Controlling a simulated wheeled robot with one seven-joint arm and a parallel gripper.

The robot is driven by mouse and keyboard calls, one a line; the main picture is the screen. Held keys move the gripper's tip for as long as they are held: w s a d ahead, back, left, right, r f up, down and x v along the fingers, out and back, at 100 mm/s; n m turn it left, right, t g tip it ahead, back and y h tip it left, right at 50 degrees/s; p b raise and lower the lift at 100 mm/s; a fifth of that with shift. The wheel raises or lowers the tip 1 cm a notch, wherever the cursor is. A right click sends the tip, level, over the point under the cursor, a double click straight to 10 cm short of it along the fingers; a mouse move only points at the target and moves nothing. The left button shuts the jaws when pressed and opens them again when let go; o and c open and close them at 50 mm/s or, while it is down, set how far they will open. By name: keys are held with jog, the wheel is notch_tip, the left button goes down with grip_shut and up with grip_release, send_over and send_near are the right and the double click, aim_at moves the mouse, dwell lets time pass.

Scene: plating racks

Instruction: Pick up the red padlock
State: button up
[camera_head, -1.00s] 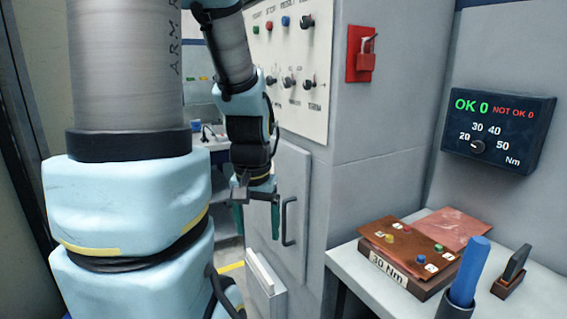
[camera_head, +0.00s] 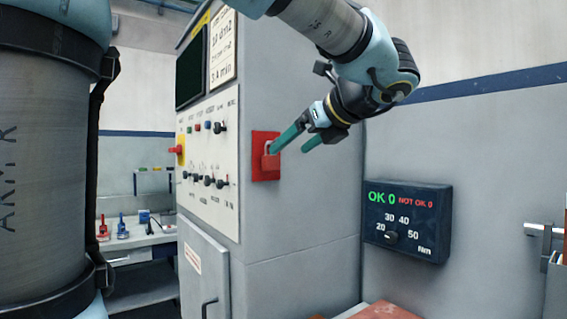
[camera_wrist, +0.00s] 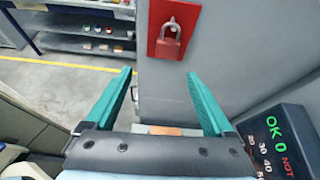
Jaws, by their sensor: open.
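The red padlock (camera_head: 270,160) hangs by its shackle on a red plate (camera_head: 258,172) on the side of the grey cabinet. It also shows in the wrist view (camera_wrist: 169,46), upright, beyond the fingertips and slightly right of the midline between them. My gripper (camera_head: 288,147) is open, with its two green fingers pointing toward the padlock. In the head view one finger overlaps the padlock's upper part. In the wrist view my gripper (camera_wrist: 160,76) has nothing between its fingers, and the padlock looks apart from them.
The cabinet's control panel (camera_head: 209,140) with knobs and buttons is left of the plate. A dark torque display (camera_head: 408,219) is on the wall at right. A bench with coloured bottles (camera_head: 122,228) stands at the back left. The space before the plate looks clear.

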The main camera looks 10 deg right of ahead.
aim_at(269, 162)
jog(key=w+a+f+p, duration=0.1)
jog(key=w+a+p, duration=0.2)
jog(key=w, duration=0.5)
jog(key=shift+w+f+m+t+p, duration=0.3)
jog(key=shift+w+f+p, duration=0.05)
jog(key=shift+w+p, duration=0.1)
grip_shut()
dwell(0.5)
